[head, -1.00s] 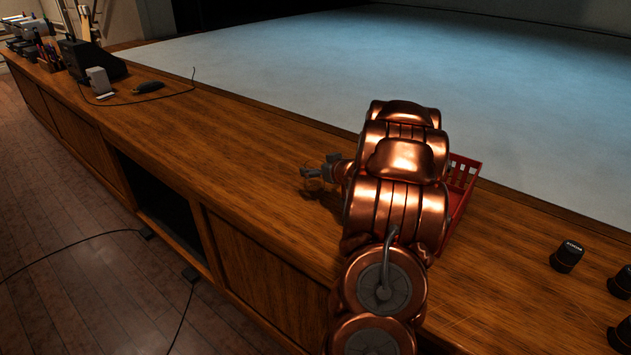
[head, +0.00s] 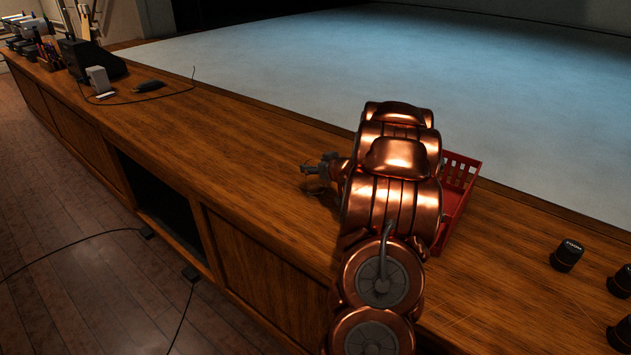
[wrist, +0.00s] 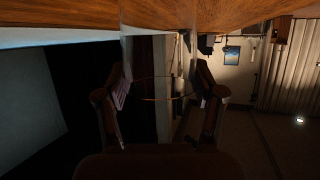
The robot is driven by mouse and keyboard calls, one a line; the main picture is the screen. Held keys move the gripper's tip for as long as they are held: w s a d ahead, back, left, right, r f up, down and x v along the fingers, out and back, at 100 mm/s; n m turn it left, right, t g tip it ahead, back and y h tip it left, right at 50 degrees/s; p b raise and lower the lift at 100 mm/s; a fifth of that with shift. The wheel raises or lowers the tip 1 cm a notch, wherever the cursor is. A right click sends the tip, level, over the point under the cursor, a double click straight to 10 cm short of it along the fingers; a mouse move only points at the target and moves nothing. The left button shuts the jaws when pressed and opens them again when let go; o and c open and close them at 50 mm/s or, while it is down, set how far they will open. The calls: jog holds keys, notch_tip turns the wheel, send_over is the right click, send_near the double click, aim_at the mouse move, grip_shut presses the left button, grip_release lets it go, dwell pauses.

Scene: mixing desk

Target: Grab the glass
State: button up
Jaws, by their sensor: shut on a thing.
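The glass (wrist: 158,98) is clear and hard to see. In the wrist view it shows as a faint rim and outline between the two fingers of my gripper (wrist: 160,92). My gripper is shut on it, with a finger on each side. In the head view my gripper (head: 314,168) reaches out to the left from behind my copper arm, over the wooden desk (head: 230,150). There the glass is too faint to make out clearly, and the arm hides part of the gripper.
A red basket (head: 462,172) stands just right of my arm, partly hidden by it. Several black cylinders, one of them a lens-like piece (head: 567,256), stand at the right. A dark device (head: 148,87) with a cable lies far left. The desk's middle left is clear.

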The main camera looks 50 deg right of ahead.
jog(key=c, duration=0.6)
